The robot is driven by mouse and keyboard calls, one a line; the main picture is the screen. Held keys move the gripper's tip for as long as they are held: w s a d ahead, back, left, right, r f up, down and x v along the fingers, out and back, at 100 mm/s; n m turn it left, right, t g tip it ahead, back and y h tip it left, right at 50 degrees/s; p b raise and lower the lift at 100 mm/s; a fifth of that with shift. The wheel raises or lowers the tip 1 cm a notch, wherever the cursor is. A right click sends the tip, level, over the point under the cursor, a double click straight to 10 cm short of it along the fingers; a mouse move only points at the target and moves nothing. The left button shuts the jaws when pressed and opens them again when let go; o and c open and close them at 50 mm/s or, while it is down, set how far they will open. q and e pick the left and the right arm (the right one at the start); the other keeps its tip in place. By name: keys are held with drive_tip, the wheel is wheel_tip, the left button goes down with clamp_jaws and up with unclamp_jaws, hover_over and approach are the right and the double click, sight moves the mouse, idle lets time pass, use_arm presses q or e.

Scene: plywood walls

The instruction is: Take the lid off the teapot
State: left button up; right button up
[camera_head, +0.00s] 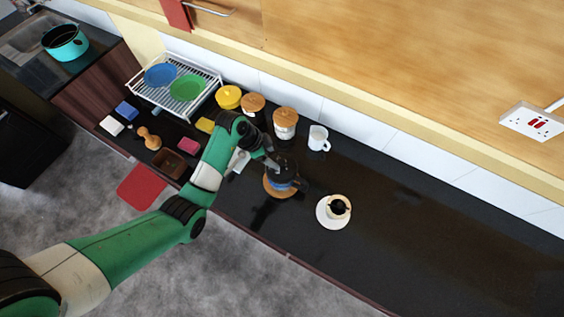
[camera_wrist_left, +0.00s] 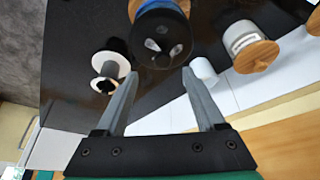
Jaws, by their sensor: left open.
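The dark teapot (camera_head: 289,178) with a blue band stands upright on a round wooden trivet (camera_head: 272,191) on the black counter. In the left wrist view the teapot (camera_wrist_left: 160,35) shows its black rounded top, with light glints on it. The lid's edge cannot be told apart from the dark body. My right gripper is out of view.
A white cup on a saucer (camera_head: 325,222) stands right of the teapot. A white mug (camera_head: 318,138) and wood-lidded jars (camera_head: 285,124) stand behind it by the wall. A dish rack (camera_head: 205,102), sponges and a brush lie left. The counter's right part is clear.

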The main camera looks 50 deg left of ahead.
sight(281, 162)
use_arm(q)
drive_tip(key=shift+x, duration=1.05)
drive_tip(key=x, duration=0.1)
drive_tip(key=b+x, duration=0.1)
drive_tip(key=x, duration=0.3)
drive_tip(key=shift+w+b, duration=0.3)
drive_tip(key=shift+a, duration=0.1)
clamp_jaws()
